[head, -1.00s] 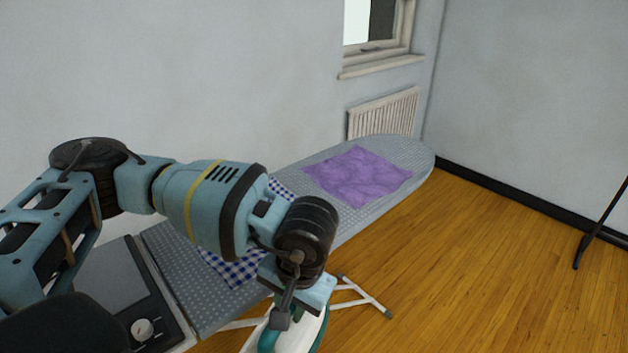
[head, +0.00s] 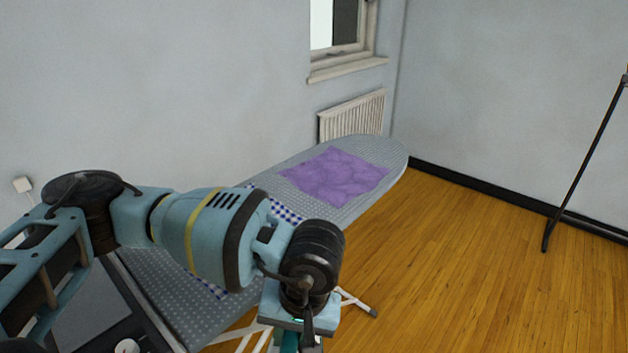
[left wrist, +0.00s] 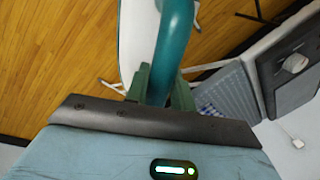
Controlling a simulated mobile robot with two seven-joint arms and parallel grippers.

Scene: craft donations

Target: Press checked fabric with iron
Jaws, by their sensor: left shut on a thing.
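The blue-and-white checked fabric (head: 286,213) lies on the grey dotted ironing board (head: 180,308). My left arm hides most of it in the head view. Part of the fabric (left wrist: 209,109) also shows beside my gripper in the left wrist view. My left gripper (head: 300,340) is at the bottom of the head view, off the board's right edge. In the left wrist view it is shut on the teal handle of the iron (left wrist: 174,45), whose white body shows behind the handle. The iron is over the floor, apart from the fabric. My right gripper is out of view.
A crumpled purple cloth (head: 335,177) lies on the far part of the board. A dark panel with a pale knob (left wrist: 295,62) is at the board's near end. The board's white legs (head: 357,303) stick out to the right. Wooden floor (head: 460,270) is clear there.

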